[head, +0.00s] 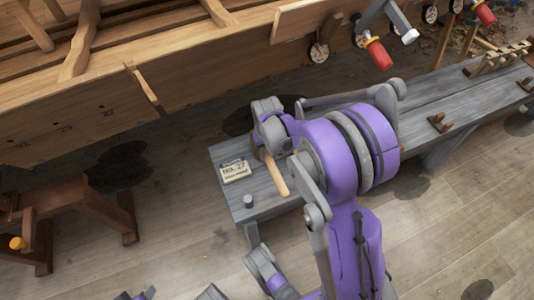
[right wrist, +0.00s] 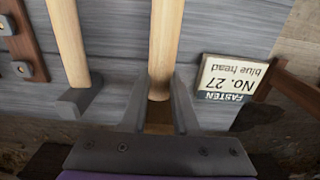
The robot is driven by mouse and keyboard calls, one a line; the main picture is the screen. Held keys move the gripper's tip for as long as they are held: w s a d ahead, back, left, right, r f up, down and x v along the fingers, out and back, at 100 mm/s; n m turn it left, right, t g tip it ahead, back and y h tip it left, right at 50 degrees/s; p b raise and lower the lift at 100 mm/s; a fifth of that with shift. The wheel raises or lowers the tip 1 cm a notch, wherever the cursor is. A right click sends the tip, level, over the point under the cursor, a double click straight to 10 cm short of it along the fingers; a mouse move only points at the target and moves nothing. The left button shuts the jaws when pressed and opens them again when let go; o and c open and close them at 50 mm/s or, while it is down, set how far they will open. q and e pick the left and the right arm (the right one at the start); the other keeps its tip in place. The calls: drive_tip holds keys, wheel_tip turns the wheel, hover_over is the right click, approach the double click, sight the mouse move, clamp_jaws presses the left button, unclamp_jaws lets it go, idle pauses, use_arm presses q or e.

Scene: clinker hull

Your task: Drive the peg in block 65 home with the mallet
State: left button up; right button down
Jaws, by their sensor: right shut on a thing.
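My right gripper (right wrist: 160,92) is shut on a pale wooden handle (right wrist: 166,45) in the right wrist view. In the head view that handle (head: 277,178) sticks out below my right wrist, over the near end of the grey bench (head: 228,152). The head of the held tool is hidden, so I cannot tell for sure that it is the mallet. A second pale handle with a grey end (right wrist: 68,42) lies to the left in the wrist view, apart from my fingers. I cannot make out block 65 or its peg. My left gripper is out of view.
A card reading "No. 27 blue head" (head: 235,171) stands on the bench beside the handle, near a small grey cylinder (head: 248,201). The plank hull (head: 200,75) runs behind, with red-handled clamps (head: 377,55). A brown trestle (head: 75,208) stands left. The floor between is clear.

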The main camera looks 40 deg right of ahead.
drive_tip(key=shift+r, duration=0.2)
wheel_tip(320, 180, up, 8)
drive_tip(key=p, duration=0.5)
drive_tip(key=shift+p, duration=0.3)
drive_tip(key=c, duration=1.4)
unclamp_jaws()
clamp_jaws()
